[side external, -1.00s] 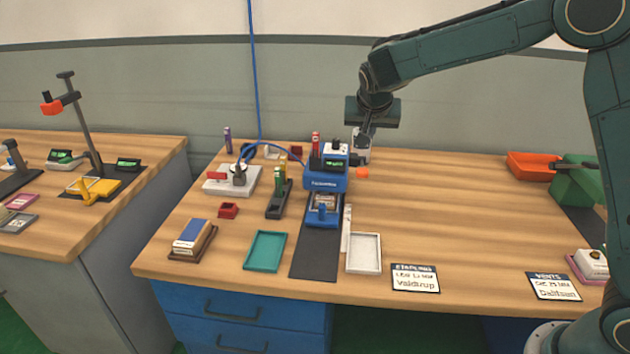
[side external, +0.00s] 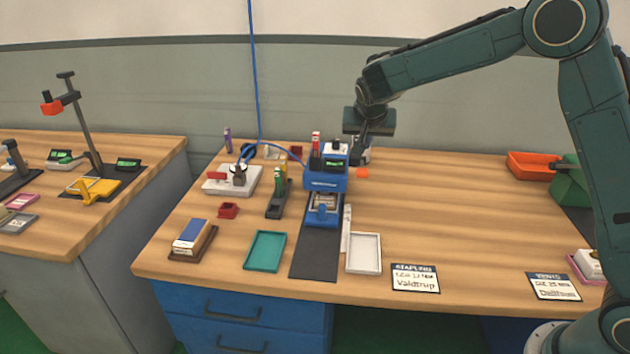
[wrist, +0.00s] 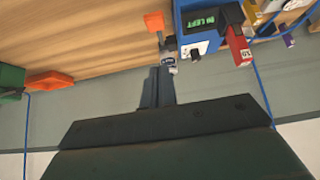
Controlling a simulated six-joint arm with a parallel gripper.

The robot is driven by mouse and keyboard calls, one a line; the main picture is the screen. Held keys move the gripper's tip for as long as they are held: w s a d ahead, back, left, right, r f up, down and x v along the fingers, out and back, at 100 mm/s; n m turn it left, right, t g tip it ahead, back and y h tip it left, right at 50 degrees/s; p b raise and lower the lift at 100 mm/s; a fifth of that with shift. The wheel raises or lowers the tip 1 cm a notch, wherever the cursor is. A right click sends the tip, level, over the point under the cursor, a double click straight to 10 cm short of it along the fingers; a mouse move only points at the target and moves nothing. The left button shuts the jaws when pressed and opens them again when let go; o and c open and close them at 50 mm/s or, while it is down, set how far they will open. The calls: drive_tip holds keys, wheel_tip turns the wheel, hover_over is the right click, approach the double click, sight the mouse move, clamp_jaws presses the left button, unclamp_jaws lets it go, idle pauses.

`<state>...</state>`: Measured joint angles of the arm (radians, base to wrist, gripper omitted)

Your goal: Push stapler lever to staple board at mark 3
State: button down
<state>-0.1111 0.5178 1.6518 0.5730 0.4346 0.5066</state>
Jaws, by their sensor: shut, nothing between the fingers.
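The blue stapler (side external: 326,181) stands towards the back of the bench, with a small green-lit display that also shows in the wrist view (wrist: 200,20). Its orange-tipped lever (side external: 362,173) sticks out at the right side; the orange tip also shows in the wrist view (wrist: 154,21). A blue carriage (side external: 322,214) holding a light board sits in front of the stapler on a dark track (side external: 316,258). Mark 3 is too small to read. My gripper (side external: 361,160) is shut and empty, pointing down just behind and above the lever, apparently apart from it.
A white tray (side external: 364,254) and teal tray (side external: 265,252) lie in front. A white device (side external: 232,182) is left of the stapler. An orange bin (side external: 532,165) is far right. The bench right of the stapler is mostly clear.

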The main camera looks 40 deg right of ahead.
hover_over(363, 169)
drive_tip(key=s+a, duration=0.2)
drive_tip(key=f, duration=0.5)
drive_tip(key=shift+w+d+f, duration=0.1)
drive_tip(key=shift+w, duration=0.1)
wheel_tip(363, 169, down, 3)
drive_tip(key=shift+s+r, duration=0.1)
drive_tip(key=shift+f, duration=0.6)
